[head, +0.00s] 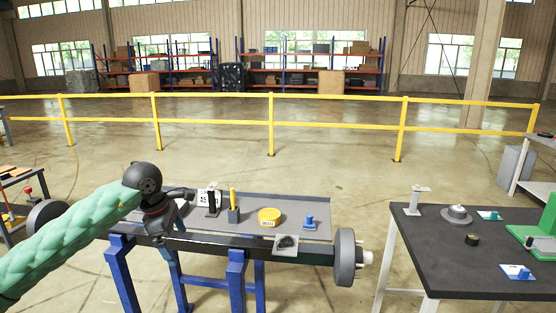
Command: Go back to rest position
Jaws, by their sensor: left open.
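My left arm, in a green padded sleeve, reaches in from the left in the head view. Its dark left gripper (178,204) is open over the left end of the grey-topped bench (255,203) with blue legs. I see nothing held in it. A card marked 45 and a dark upright stand (212,202) are just right of the gripper. My right gripper is not in view.
The bench also holds a black holder with a yellow stick (233,205), a yellow round container (269,216) and a blue part (309,222). A grey wheel (345,257) is at its right end. A dark table (450,260) stands right, across a floor gap.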

